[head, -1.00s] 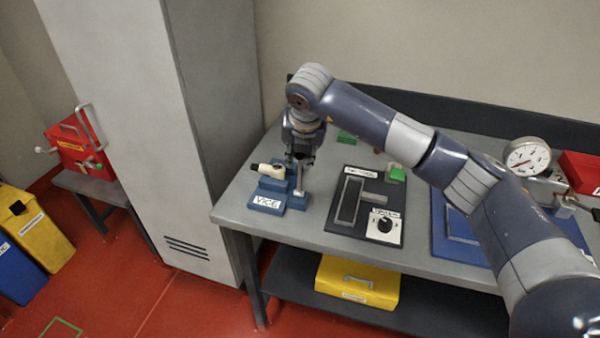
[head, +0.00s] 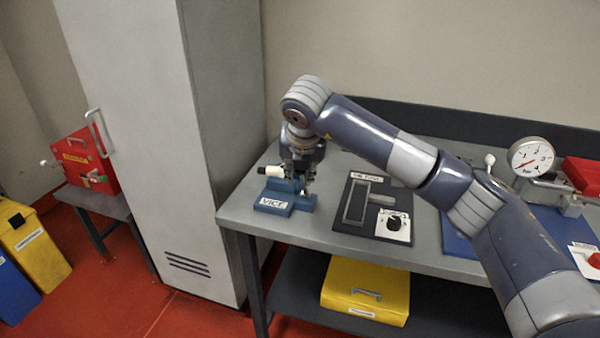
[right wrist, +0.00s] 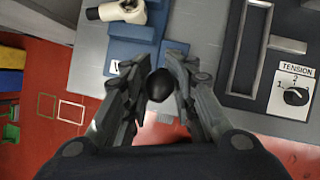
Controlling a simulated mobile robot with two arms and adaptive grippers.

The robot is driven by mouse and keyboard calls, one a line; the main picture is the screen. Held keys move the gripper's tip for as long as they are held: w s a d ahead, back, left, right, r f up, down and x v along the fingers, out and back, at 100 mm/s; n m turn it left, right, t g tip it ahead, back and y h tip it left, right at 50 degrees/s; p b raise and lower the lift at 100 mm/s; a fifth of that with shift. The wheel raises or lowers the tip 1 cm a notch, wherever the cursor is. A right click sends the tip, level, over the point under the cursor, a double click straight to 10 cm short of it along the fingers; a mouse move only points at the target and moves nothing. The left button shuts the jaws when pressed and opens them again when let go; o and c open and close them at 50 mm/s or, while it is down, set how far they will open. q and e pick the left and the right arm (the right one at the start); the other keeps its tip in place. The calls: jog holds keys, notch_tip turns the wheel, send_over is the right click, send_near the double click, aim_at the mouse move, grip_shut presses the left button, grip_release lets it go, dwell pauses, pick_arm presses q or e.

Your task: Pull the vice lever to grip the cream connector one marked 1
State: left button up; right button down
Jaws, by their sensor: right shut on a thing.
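The blue vice (head: 273,205) with its VICE label stands at the left end of the bench. The cream connector (head: 272,171), with a black end, lies at the vice; it also shows at the top of the right wrist view (right wrist: 132,10). I cannot read a mark on it or tell how firmly it is seated. My right gripper (head: 301,184) is beside the connector, shut on the vice lever, whose black knob (right wrist: 160,85) shows between the fingers in the right wrist view. Most of the lever is hidden. My left gripper is not in view.
A black panel (head: 345,229) with a slot and a TENSION dial (head: 394,224) lies right of the vice. A pressure gauge (head: 531,158) stands farther right. A tall grey cabinet (head: 150,110) is close on the left. Bare bench separates vice and panel.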

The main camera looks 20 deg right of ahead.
jog(key=shift+s+a, duration=0.1)
jog(key=c, duration=1.3)
grip_release()
jog(key=shift+r, duration=0.1)
jog(key=shift+s+r, duration=0.15)
jog(key=shift+r, duration=0.15)
jog(key=v, duration=1.1)
jog(key=shift+s+r, duration=0.1)
jog(key=shift+s, duration=0.05)
